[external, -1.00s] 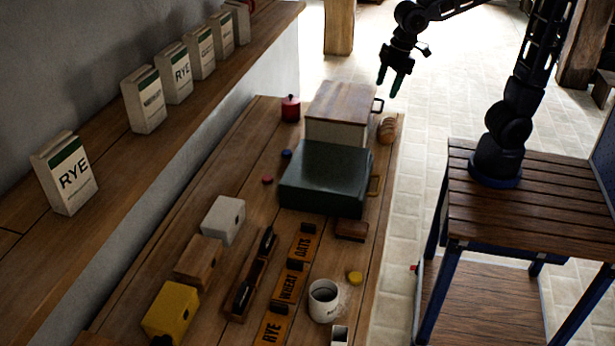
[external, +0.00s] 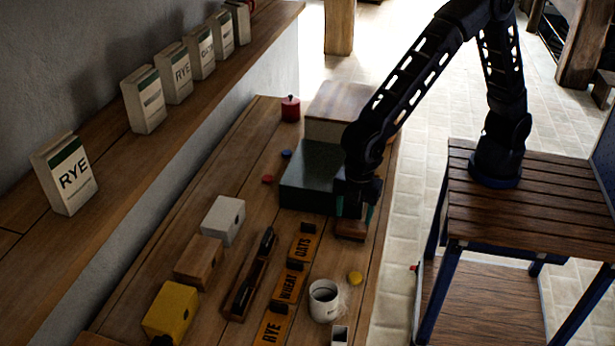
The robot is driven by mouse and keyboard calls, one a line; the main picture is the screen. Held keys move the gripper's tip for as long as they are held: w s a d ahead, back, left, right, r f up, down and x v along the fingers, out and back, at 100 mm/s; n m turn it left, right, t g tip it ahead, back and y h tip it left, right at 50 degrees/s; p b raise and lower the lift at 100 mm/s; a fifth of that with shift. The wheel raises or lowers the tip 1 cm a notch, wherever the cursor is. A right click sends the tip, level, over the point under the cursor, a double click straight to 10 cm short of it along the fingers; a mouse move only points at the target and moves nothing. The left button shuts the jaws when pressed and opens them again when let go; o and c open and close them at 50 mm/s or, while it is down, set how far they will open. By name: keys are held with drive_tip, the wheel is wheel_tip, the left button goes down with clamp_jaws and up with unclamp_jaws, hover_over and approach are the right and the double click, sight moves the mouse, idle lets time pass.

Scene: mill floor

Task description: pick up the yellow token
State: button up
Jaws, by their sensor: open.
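The yellow token (external: 355,278) is a small round disc lying flat on the wooden bench, close to its right edge and just up and right of a white mug (external: 323,301). My gripper (external: 354,212) points down with its fingers apart and nothing seen between them. It is over the small brown block (external: 350,230), farther up the bench than the token. My arm hides part of the dark green box (external: 305,180) and of the pale box behind it.
A red token (external: 267,179) and a blue token (external: 286,154) lie left of the green box. Orange sacks' labels OATS, WHEAT and RYE (external: 290,287) lie on the bench beside a dark wooden tray (external: 245,290). Yellow, brown and white blocks stand at left.

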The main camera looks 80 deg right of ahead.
drive_tip(key=s+a+f+n, duration=0.1)
drive_tip(key=s+a+f, duration=0.2)
drive_tip(key=a+f, duration=0.25)
hover_over(355, 276)
drive_tip(key=f, duration=0.5)
drive_tip(key=shift+d+f, duration=0.1)
drive_tip(key=shift+d, duration=0.25)
drive_tip(key=shift+s+a+f, duration=0.1)
drive_tip(key=shift+a+f, duration=0.1)
drive_tip(key=shift+f, duration=1.05)
drive_tip(key=shift+a+f, duration=0.15)
drive_tip(key=shift+f, duration=1.1)
drive_tip(key=c, duration=1.1)
drive_tip(key=shift+o, duration=0.2)
drive_tip(key=shift+r, duration=0.15)
